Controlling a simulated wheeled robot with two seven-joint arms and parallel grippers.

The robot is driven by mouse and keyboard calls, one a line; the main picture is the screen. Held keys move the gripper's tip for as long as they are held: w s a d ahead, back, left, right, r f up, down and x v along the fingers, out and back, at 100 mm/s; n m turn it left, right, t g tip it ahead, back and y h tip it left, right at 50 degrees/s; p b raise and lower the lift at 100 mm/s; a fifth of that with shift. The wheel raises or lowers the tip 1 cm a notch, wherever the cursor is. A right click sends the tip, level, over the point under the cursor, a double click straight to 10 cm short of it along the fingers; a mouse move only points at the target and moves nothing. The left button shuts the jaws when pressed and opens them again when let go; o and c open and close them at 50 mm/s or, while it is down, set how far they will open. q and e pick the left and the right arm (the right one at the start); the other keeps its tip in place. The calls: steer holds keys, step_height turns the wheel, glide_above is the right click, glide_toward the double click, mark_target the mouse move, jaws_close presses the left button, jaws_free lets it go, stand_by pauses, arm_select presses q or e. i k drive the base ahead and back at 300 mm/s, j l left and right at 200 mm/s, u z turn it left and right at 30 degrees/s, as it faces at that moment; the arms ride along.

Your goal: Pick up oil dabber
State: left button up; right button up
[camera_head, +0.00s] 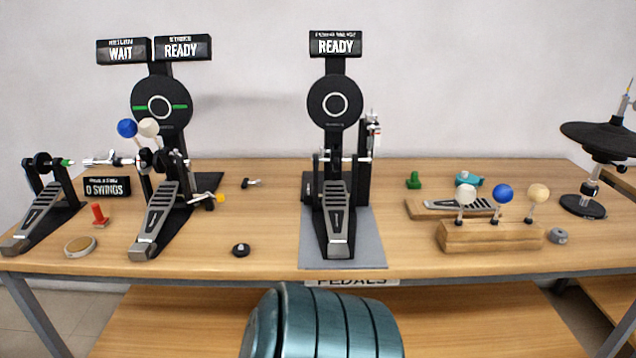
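Nothing in view is clearly marked as the oil dabber, and I cannot tell which small item it is. A small red piece with a wider foot (99,215) stands at the left of the wooden table (275,225). A small green piece (414,180) sits at the back, right of the middle pedal. A low teal item (468,179) lies to the right of the green piece. A small yellow-ended piece (220,198) is beside the left double pedal. Neither of my grippers is in view.
Pedals stand at the left (45,215) and middle (336,220). A wooden block (490,237) holds white, blue and tan beaters. A cymbal stand (583,205) is at the far right. A large teal ribbed form (340,325) rises at the bottom centre.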

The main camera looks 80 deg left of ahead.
mark_target(101, 221)
steer(key=u, duration=4)
